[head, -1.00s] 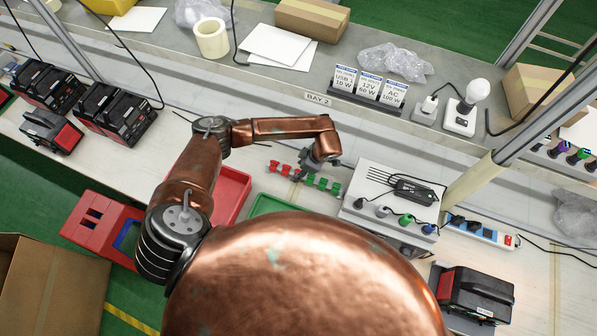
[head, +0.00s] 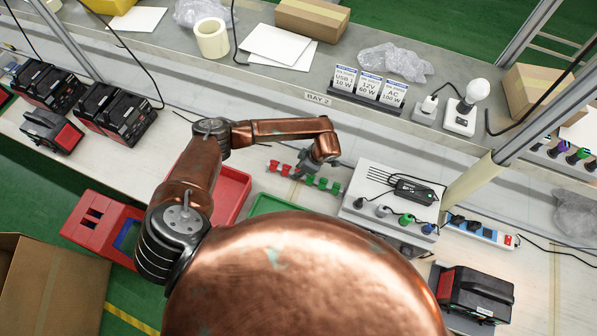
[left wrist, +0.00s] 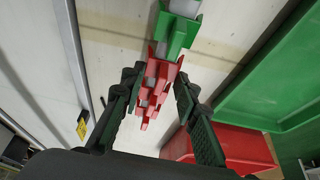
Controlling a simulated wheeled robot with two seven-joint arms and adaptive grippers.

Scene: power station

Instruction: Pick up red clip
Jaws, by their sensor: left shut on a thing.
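A row of clips lies on the white bench in the head view, red clips (head: 272,166) at the left and green clips (head: 322,183) at the right. My left gripper (head: 305,164) is over the middle of this row and hides part of it. In the left wrist view, several red clips (left wrist: 150,98) line up between the fingers of my left gripper (left wrist: 157,82), with a green clip (left wrist: 176,34) just beyond the fingertips. The gripper is shut on a red clip (left wrist: 162,73), which still sits in line with the others. My right gripper is not in view.
A red bin (head: 236,190) and a green bin (head: 270,203) stand near the clip row. A white box with cables and plugs (head: 370,180) stands to its right. A shelf with a label holder (head: 368,92) runs behind. Black-and-red power units (head: 115,112) stand at the left.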

